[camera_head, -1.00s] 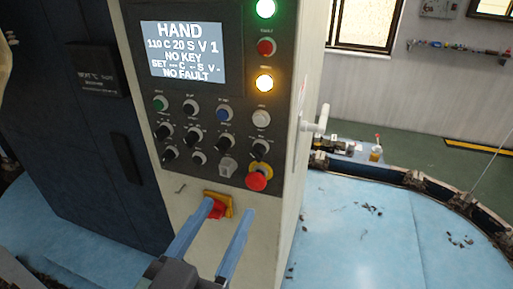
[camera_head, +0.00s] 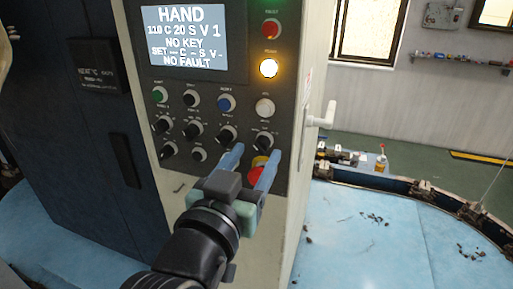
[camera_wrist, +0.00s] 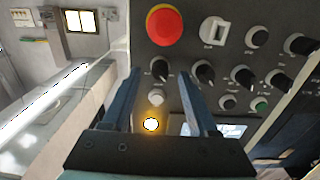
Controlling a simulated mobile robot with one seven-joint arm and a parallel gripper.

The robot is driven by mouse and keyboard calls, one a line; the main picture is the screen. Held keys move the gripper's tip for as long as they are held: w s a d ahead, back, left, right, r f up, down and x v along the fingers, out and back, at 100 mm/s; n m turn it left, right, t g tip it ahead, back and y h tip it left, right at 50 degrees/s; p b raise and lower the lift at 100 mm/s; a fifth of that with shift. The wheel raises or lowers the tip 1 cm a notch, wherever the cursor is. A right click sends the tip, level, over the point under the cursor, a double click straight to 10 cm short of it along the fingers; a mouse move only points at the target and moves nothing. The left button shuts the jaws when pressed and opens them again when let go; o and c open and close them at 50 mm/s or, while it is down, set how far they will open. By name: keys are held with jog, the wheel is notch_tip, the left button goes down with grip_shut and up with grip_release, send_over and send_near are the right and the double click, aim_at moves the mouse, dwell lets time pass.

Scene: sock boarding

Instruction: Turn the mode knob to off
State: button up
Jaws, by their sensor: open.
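The control panel (camera_head: 179,108) has several black rotary knobs; their labels are too small to read, so I cannot tell by label which is the mode knob. Its display (camera_head: 185,37) reads HAND and NO FAULT. My gripper (camera_head: 254,160) is open and empty in front of the panel's lower right. In the wrist view, upside down, the gripper's fingertips (camera_wrist: 160,76) stand either side of a black knob (camera_wrist: 158,70). This is the rightmost knob of the middle row, also in the head view (camera_head: 264,140). Whether the fingers touch it is unclear.
A red emergency stop (camera_wrist: 165,25) is close to the fingertips and partly hidden in the head view. A white button (camera_wrist: 156,97) and a lit amber lamp (camera_wrist: 151,124) lie between the fingers in the wrist view. A white handle (camera_head: 322,117) projects from the cabinet side.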

jog(key=shift+x, duration=0.85)
jog(key=shift+c, duration=0.2)
grip_shut()
